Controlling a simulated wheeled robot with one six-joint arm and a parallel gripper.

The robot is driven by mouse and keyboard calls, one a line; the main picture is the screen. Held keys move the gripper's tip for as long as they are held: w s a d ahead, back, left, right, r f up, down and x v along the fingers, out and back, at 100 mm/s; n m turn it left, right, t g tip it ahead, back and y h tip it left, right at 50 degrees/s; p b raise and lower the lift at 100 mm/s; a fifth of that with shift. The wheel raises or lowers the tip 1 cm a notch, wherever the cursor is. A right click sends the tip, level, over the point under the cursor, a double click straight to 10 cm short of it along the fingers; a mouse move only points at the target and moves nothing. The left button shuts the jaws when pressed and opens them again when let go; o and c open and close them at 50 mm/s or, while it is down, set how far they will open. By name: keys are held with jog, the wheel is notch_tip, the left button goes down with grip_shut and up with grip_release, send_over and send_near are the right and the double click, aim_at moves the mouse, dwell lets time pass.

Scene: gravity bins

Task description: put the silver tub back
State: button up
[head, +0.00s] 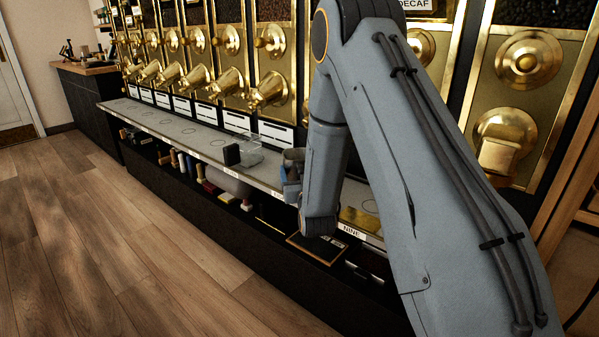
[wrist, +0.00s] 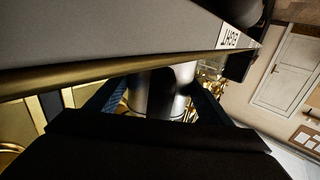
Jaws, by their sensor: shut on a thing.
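The silver tub (wrist: 155,95) is between the two fingers of my gripper (wrist: 158,105) in the wrist view, which is tilted far over. My gripper is shut on it. In the head view the tub (head: 293,156) shows as a small grey cylinder beside my arm, at the counter's front edge, partly hidden by my gripper (head: 291,180). I cannot tell whether the tub touches the counter (head: 195,137). Ring marks lie along the counter top. A label reading EIGHT (wrist: 230,38) is on the counter edge near the tub in the wrist view.
Brass dispensers (head: 270,90) line the wall behind. A NINE label (head: 351,231) is right of my gripper. Items fill the lower shelf (head: 225,180). The wooden floor (head: 120,250) is clear.

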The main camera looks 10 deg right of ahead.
jog(key=shift+f, duration=0.55)
jog(key=o, duration=1.6)
jog(key=shift+c, duration=0.2)
jog(key=shift+s+a, duration=0.15)
jog(key=shift+s, duration=1.8)
jog(key=shift+s+a, duration=0.15)
jog(key=shift+s, duration=1.8)
